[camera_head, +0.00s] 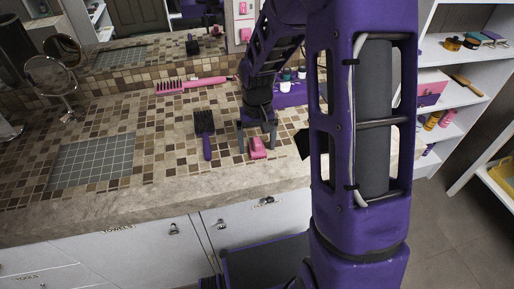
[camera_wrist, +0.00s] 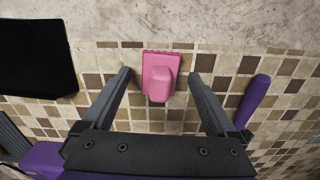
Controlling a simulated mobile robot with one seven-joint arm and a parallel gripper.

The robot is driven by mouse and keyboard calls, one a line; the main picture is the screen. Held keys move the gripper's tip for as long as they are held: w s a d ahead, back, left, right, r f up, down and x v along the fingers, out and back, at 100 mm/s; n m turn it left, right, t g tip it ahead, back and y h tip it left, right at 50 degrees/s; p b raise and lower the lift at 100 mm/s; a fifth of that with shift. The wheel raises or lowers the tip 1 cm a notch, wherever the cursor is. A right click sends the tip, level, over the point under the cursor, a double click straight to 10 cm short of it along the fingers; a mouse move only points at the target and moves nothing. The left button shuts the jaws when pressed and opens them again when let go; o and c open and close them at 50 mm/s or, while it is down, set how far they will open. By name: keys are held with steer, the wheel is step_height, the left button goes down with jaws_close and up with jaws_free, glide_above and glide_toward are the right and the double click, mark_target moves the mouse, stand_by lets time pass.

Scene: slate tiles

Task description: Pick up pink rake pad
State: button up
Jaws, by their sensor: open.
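The pink rake pad (camera_head: 257,148) lies on the tiled counter near its front edge. In the wrist view the pad (camera_wrist: 160,74) is a small pink block with a raised grip, centred ahead of the jaws. My gripper (camera_head: 257,147) points down at the pad. In the wrist view my gripper (camera_wrist: 160,75) is open, with one finger on each side of the pad and a gap to each. The fingers do not touch the pad. How high the fingertips are above the counter is hard to tell.
A purple-handled brush (camera_head: 205,133) lies left of the gripper; its purple handle (camera_wrist: 254,100) shows right of the jaws. A black flat item (camera_wrist: 36,58) lies at left in the wrist view. A pink brush (camera_head: 190,85) and round mirror (camera_head: 50,76) are farther back.

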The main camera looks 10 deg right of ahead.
mark_target(257, 141)
steer(key=c, duration=1.5)
steer(key=shift+o, duration=0.2)
steer(key=shift+r, duration=0.15)
step_height(257, 141, up, 10)
steer(key=shift+f+p, duration=0.1)
steer(key=shift+p, duration=0.35)
steer(key=o, duration=0.7)
steer(key=c, duration=0.5)
